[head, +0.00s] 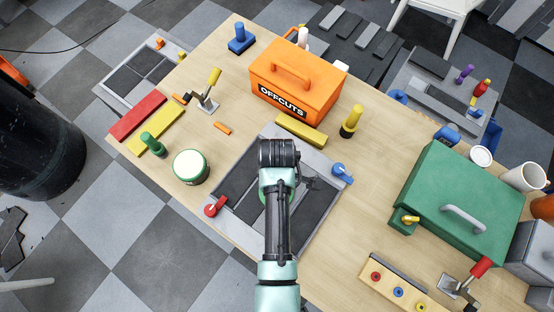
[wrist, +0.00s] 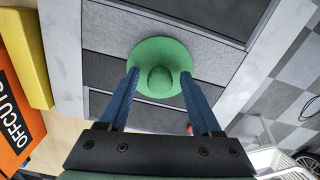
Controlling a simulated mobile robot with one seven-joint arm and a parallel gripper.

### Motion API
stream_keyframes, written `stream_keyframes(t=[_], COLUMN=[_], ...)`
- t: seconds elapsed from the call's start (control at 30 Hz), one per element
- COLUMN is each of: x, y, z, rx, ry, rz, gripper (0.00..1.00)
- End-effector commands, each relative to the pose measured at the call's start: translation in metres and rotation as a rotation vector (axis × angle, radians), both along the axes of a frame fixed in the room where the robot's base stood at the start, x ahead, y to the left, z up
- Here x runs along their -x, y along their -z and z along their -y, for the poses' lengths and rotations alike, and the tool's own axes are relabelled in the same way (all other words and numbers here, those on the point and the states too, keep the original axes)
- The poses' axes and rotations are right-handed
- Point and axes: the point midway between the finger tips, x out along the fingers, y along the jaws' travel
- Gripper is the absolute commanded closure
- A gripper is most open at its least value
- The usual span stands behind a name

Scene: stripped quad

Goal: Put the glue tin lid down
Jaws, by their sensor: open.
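The glue tin lid is a green disc with a round knob (wrist: 160,62). In the wrist view it appears to lie flat, knob up, on the grey tray of dark panels (wrist: 120,76). My gripper (wrist: 160,78) is open, its two blue fingers on either side of the knob with gaps between. An open-looking round tin with a green rim and pale top (head: 190,167), likely the glue tin, stands left of the tray.
An orange OFFCUTS box (head: 315,90) and a yellow block (head: 301,131) stand behind the tray. A red-knobbed clamp (head: 212,208) and a blue one (head: 341,171) sit at the tray's sides. A green toolbox (head: 455,190) is at the right.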

Motion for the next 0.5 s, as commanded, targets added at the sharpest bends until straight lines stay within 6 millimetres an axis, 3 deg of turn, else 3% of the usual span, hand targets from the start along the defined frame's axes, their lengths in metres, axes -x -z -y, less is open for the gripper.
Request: stream_keyframes(t=[0.23, 0.5], x=[-0.001, -0.002], y=[-0.021, -0.078], z=[0.000, 0.000], rx=[0.000, 0.000], ry=[0.000, 0.000], rz=[0.003, 0.007], gripper=[0.35, 0.35])
